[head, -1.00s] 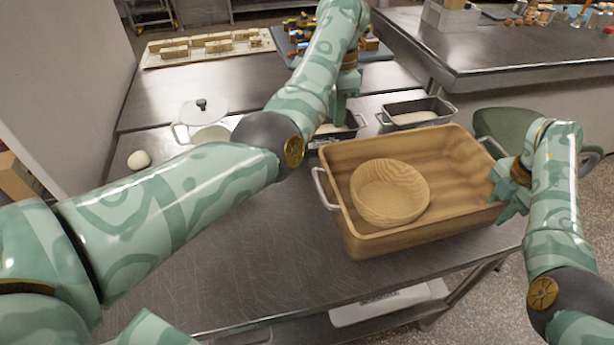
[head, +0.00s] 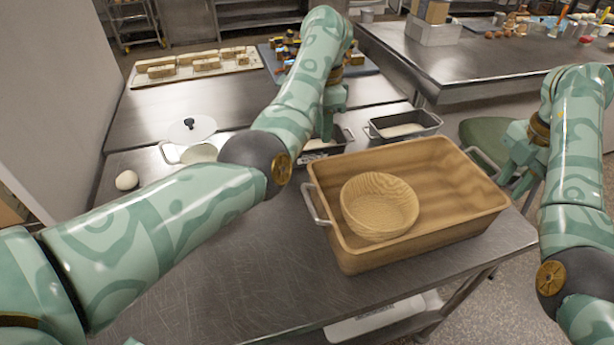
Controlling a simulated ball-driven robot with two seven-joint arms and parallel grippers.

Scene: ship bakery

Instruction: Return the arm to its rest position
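My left arm reaches from the left over the steel table, and my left gripper (head: 326,128) points down at the left loaf pan (head: 322,147), behind the wooden tray. Its fingertips are partly hidden, so I cannot tell whether it is open or shut. My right gripper (head: 508,166) hangs off the right end of the wooden tray (head: 440,235), near the tray's right handle. Its fingers look spread with nothing between them. A round wooden bowl (head: 380,206) stands inside the tray on its left side.
Another loaf pan (head: 404,124) with pale dough stands behind the tray. A pot (head: 190,152) with a tilted lid and a dough ball (head: 126,180) are at the left. Bread slabs (head: 205,63) lie at the back. The table's front left is clear.

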